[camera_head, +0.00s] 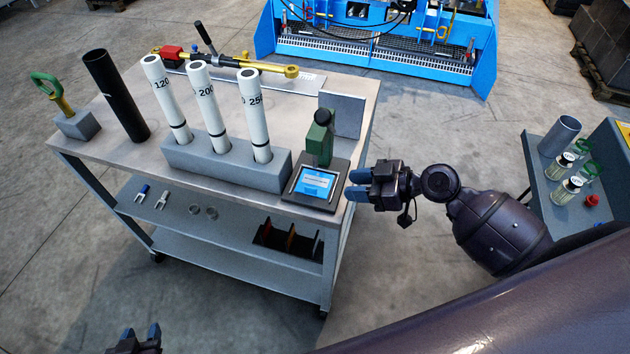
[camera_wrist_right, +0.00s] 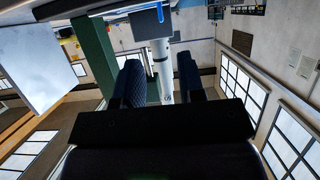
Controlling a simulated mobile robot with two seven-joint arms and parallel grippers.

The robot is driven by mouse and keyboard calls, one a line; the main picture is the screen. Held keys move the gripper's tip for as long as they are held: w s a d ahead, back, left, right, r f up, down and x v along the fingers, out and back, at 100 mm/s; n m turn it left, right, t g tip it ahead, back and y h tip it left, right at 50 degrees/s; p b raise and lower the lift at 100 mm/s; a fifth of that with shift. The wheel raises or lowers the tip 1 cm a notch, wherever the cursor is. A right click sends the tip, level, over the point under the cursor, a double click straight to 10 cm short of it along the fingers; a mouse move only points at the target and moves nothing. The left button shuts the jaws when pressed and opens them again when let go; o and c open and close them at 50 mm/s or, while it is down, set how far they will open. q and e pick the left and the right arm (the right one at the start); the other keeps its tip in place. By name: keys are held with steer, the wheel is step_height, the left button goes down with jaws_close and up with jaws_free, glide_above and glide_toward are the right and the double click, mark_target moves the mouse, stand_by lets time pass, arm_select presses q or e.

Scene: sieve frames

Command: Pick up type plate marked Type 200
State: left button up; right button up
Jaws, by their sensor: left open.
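I cannot make out a plate that reads Type 200. A dark rack (camera_head: 287,243) with a few upright dividers or plates stands on the cart's lower shelf; no marking on them is legible. A white tube marked 200 (camera_head: 207,105) stands in the middle of the grey block (camera_head: 226,165), between tubes marked 120 (camera_head: 166,98) and 250 (camera_head: 253,115). My right gripper (camera_head: 357,184) is open and empty just right of the small screen device; its spread fingers also show in the right wrist view (camera_wrist_right: 161,88). My left gripper (camera_head: 141,338) is open at the bottom edge, mostly cut off.
A side table (camera_head: 545,190) holds jars. Floor lies clear between.

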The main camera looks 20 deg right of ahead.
mark_target(317, 195)
steer(key=x, duration=0.3)
steer(key=shift+w+a, duration=0.1)
steer(key=shift+a, duration=0.2)
steer(key=shift+w+a+f+p, duration=0.35)
steer(key=shift+a+p, duration=0.1)
steer(key=shift+a, duration=0.1)
steer(key=p+x, duration=0.1)
steer(key=x, duration=0.3)
steer(key=shift+f, duration=0.1)
arm_select(q)
steer(key=r, duration=0.1)
steer(key=w+r, duration=0.1)
steer(key=r, duration=0.1)
steer(key=shift+s+f, duration=0.1)
steer(key=shift+s, duration=0.05)
arm_select(e)
steer(key=shift+c, duration=0.4)
arm_select(q)
steer(key=shift+s+f, duration=0.1)
arm_select(e)
jaws_close()
